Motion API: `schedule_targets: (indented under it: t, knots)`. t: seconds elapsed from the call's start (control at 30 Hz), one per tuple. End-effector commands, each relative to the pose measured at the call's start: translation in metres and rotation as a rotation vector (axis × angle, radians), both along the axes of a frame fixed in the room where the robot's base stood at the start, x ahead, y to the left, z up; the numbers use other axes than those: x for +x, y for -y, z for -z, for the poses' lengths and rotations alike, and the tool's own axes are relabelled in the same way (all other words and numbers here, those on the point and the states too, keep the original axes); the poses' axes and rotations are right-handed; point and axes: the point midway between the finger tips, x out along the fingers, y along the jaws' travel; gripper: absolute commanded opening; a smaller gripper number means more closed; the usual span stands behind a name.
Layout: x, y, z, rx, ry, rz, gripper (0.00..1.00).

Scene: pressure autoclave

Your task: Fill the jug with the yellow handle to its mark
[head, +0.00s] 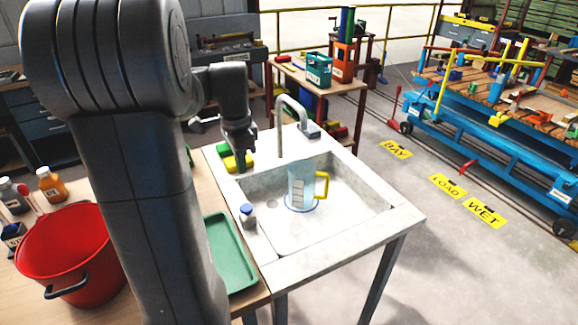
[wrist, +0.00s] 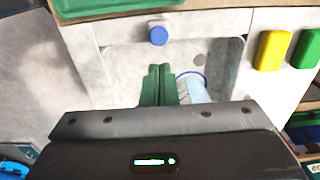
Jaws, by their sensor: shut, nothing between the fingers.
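The clear, bluish jug (head: 301,190) with the yellow handle (head: 321,186) stands upright in the sink basin, on or inside a blue ring (head: 290,208). Pale scale markings show on its side; I cannot tell its water level. The grey curved tap (head: 279,130) hangs its spout just behind the jug. No stream is clearly visible. My gripper (head: 240,167) is above the basin's back left edge, left of the tap and apart from the jug. In the wrist view its green fingers (wrist: 159,82) are together and empty, with part of the jug (wrist: 195,92) beside them.
A yellow block (head: 239,161) and a green block (wrist: 307,48) sit on the sink rim near my gripper. A green tray (head: 230,254) and red bucket (head: 66,254) are on the bench.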

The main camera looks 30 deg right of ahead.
Motion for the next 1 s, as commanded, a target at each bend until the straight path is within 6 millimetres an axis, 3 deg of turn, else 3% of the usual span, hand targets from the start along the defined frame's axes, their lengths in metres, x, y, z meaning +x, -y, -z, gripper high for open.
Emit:
schedule_targets:
  t: [0.73,1.0]
  knots:
    - [0.004,-0.002,0.002,0.000,0.000,0.001,0.00]
    - [0.004,-0.007,-0.010,0.003,-0.007,0.004,0.00]
